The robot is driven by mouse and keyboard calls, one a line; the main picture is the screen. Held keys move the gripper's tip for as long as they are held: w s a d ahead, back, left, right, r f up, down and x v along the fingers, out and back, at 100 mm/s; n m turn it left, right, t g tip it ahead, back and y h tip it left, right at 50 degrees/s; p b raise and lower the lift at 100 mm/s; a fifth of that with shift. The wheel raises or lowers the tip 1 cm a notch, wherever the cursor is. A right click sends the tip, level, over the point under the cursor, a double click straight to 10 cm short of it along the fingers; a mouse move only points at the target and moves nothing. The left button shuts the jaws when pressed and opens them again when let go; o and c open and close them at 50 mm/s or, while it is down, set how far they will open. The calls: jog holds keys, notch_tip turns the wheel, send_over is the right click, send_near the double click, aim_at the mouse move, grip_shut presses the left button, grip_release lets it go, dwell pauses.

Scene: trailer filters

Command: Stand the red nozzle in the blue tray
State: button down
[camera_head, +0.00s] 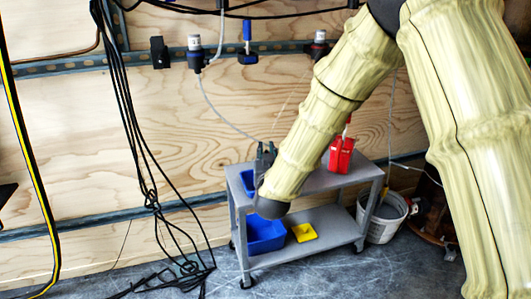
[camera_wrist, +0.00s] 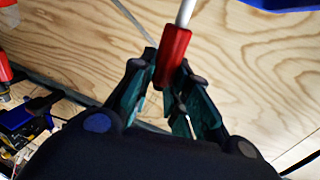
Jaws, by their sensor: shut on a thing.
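My gripper (camera_head: 265,156) is above the left end of a grey cart's top shelf in the head view. In the wrist view my gripper (camera_wrist: 160,92) is closed around a red nozzle (camera_wrist: 173,55) with a pale stem, which points to the top of the picture. The nozzle cannot be made out in the head view. A blue tray (camera_head: 247,178) on the top shelf is partly hidden by my gripper and arm. A blue edge (camera_wrist: 280,4) shows at the top right of the wrist view; I cannot tell if it is this tray.
The grey cart (camera_head: 312,187) carries a red container (camera_head: 341,156) on its top shelf. Its lower shelf holds a blue bin (camera_head: 265,233) and a yellow tray (camera_head: 303,232). A white bucket (camera_head: 383,219) stands at the right. Black cables (camera_head: 140,140) hang at the left.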

jog(key=shift+f, duration=0.35)
jog(key=c, duration=1.3)
grip_release()
jog(key=shift+s, duration=0.1)
jog(key=s, duration=1.1)
jog(key=shift+s+d, duration=0.3)
jog(key=shift+s, duration=0.1)
